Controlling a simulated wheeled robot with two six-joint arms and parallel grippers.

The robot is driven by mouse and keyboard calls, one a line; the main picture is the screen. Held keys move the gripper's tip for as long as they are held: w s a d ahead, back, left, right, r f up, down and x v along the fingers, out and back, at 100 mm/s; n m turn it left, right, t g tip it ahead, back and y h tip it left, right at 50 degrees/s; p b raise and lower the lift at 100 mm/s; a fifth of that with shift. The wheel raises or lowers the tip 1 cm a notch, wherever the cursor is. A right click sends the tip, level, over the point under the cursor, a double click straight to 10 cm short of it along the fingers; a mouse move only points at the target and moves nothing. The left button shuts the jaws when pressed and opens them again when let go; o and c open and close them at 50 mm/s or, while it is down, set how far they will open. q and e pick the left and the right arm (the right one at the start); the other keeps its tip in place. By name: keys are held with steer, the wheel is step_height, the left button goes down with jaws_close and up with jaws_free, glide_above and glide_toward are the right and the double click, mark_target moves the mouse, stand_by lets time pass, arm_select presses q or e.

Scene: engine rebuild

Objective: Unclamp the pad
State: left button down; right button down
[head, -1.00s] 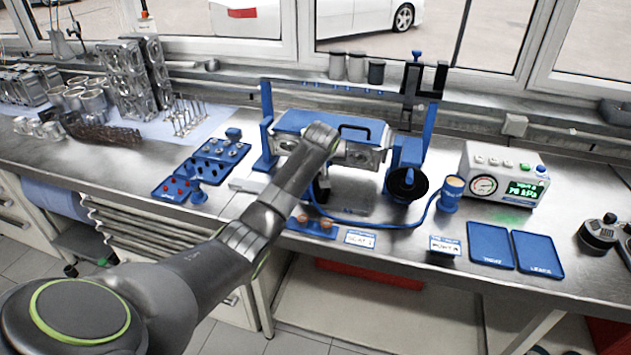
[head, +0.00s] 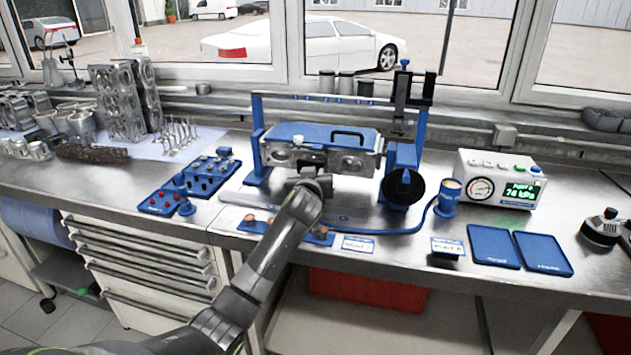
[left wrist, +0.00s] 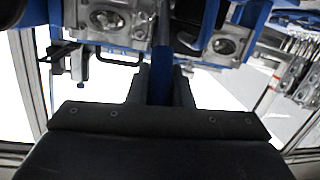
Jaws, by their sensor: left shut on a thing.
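The blue pad (head: 288,134), a flat slab with a black handle (head: 348,136), lies on top of a metal cylinder head (head: 356,162) in a blue frame. My left gripper (head: 313,166) is in front of the cylinder head, below the pad's front edge. In the left wrist view my left gripper (left wrist: 162,82) is shut on a narrow blue bar (left wrist: 161,70), which looks like a clamp lever. Its far end and how it meets the pad are hidden. Metal ports (left wrist: 108,18) of the head show behind it. My right gripper is not in view.
A black round knob (head: 404,187) stands right of the head. A blue hose (head: 395,231) runs to a cup fitting (head: 449,198) beside a gauge box (head: 508,178). Blue trays (head: 492,246) lie front right. Parts trays (head: 208,176) lie left.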

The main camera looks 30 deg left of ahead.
arm_select(q)
steer(key=shift+s+f, duration=0.1)
steer(key=shift+f, duration=0.05)
stand_by(0.3)
steer(key=c, duration=1.3)
jaws_free()
steer(key=b+v, duration=0.2)
steer(key=v, duration=1.5)
steer(key=shift+s+f, duration=0.2)
steer(key=shift+f, duration=0.05)
steer(key=shift+d, duration=0.1)
